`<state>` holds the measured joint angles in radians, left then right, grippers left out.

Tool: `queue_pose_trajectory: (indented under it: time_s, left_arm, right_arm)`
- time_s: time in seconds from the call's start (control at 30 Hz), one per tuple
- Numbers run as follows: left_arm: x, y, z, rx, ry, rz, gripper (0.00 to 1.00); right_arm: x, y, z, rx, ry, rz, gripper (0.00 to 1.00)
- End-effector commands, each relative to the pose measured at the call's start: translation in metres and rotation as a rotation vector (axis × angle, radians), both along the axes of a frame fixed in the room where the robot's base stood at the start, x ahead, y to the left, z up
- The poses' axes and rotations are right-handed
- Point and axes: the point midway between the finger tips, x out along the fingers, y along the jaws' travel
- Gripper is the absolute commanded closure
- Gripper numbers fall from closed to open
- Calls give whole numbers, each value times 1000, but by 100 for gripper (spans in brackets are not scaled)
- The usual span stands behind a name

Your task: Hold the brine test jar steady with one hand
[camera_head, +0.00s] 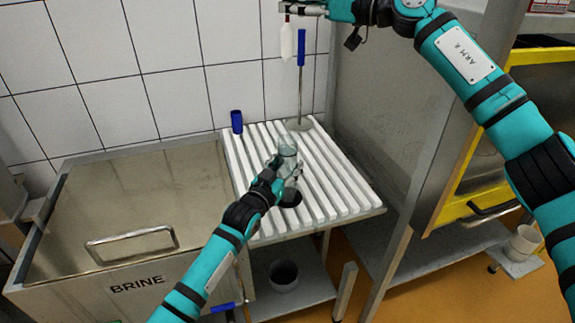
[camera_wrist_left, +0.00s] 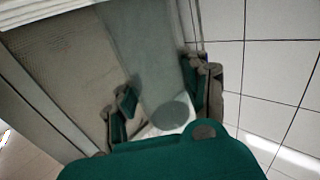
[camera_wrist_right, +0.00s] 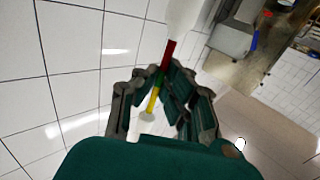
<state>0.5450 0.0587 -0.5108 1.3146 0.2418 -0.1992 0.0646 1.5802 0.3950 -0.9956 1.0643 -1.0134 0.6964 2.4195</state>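The clear brine test jar (camera_head: 287,146) stands over the white slatted drainboard (camera_head: 325,170). My left gripper (camera_head: 283,170) is around it, with its fingers closed on both sides; in the left wrist view the see-through jar (camera_wrist_left: 150,55) runs between the fingers (camera_wrist_left: 160,105). Whether its base touches the slats is hidden. My right gripper (camera_head: 303,8) is high above the board, near the wall. It is shut on a thin stem with red, yellow and green bands (camera_wrist_right: 160,75). A pale hydrometer float (camera_head: 287,42) hangs below it, behind and above the jar.
A steel vat marked BRINE (camera_head: 150,215) with a handled lid stands left. On the drainboard are a small blue cup (camera_head: 237,121), an upright blue-handled tool (camera_head: 301,50) and a dark round spot (camera_head: 290,197). A steel side wall (camera_head: 385,110) bounds it on the right.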

Motion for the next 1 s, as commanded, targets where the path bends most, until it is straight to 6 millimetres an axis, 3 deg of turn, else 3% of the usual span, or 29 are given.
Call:
queue_pose_trajectory:
  time_s: [0.03,0.3,0.47,1.0]
  left_arm:
    - [0,0,0,0,0,0,66]
    - [0,0,0,0,1,1,100]
    - [0,0,0,0,1,1,100]
    - [0,0,-1,0,1,1,100]
  right_arm:
    - [0,0,0,0,0,0,100]
    - [0,0,0,0,0,0,100]
    - [0,0,-2,0,0,0,100]
    - [0,0,-38,0,1,0,100]
